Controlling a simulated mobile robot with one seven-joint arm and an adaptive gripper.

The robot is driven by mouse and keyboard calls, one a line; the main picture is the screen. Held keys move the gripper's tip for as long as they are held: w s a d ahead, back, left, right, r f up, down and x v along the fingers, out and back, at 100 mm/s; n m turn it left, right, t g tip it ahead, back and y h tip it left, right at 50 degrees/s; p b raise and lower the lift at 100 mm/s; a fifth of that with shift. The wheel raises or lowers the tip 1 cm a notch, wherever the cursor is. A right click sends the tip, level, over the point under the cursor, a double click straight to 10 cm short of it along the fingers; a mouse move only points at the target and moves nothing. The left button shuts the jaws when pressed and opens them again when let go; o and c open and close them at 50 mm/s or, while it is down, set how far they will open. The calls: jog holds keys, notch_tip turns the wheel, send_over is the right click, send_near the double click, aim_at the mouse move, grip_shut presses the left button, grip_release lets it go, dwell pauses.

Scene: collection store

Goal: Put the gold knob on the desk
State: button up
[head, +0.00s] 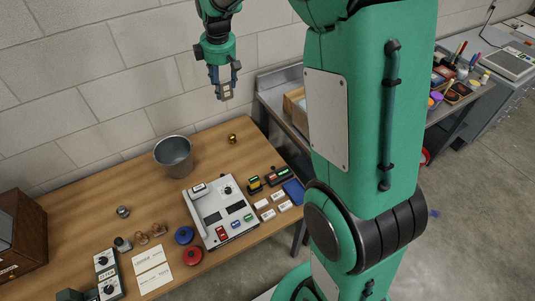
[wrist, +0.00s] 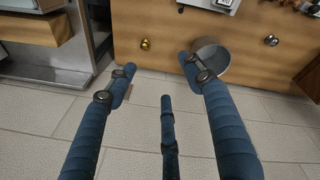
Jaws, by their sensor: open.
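The gold knob (head: 233,138) is on the wooden desk (head: 85,205), near its back edge and to the right of the metal bucket. It also shows in the wrist view (wrist: 145,44), on the desk's bare wood (wrist: 170,20). My gripper (head: 224,94) is high above the back of the desk in the head view, well apart from the knob. In the wrist view its fingers (wrist: 158,72) are spread with nothing between them.
A metal bucket (head: 174,156) stands left of the gold knob. A silver knob (head: 123,211) sits farther left. A grey control box (head: 219,212), red and blue discs, cards and small devices cover the front. A metal bench with a cardboard box (head: 296,110) is at right.

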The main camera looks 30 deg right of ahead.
jog(key=s+a+r+m+t, duration=0.1)
jog(key=s+r+m, duration=0.1)
jog(key=s+r, duration=0.35)
jog(key=s+a+r+m, duration=0.1)
jog(key=s+a+r, duration=0.1)
jog(key=s, duration=0.7)
jog(key=s+a+r+m+t, duration=0.1)
jog(key=s+r+m, duration=0.15)
jog(key=s, duration=0.45)
jog(key=s+a+f+m+t, duration=0.1)
jog(key=s+m, duration=0.4)
jog(key=s, duration=1.4)
jog(key=shift+s+a+f, duration=0.2)
jog(key=shift+a+f, duration=0.05)
jog(key=shift+a, duration=0.25)
jog(key=shift+f, duration=0.15)
notch_tip(320, 180, down, 4)
jog(key=b, duration=0.4)
jog(key=shift+r, duration=0.25)
